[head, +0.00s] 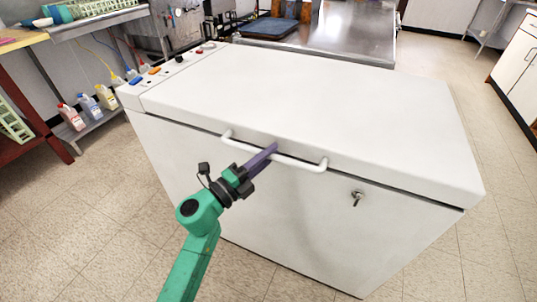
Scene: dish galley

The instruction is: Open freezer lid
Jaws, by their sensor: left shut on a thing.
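The white chest freezer (270,215) stands in the middle of the head view. Its lid (310,95) looks closed, with a dark seam between the lid and the body. A white bar handle (305,163) runs along the front edge of the lid. My left gripper (270,150) reaches up from below, and its purple fingers are at the middle of the handle, shut on it. The fingers hide a short part of the bar. A key lock (357,197) sits on the front, right of the handle. My right gripper is not in view.
A metal counter (345,35) stands close behind the freezer. A shelf with several bottles (88,106) and a red-legged table (30,100) are at the left. White cabinets (515,60) stand at the far right. The tiled floor is clear in front and to the right.

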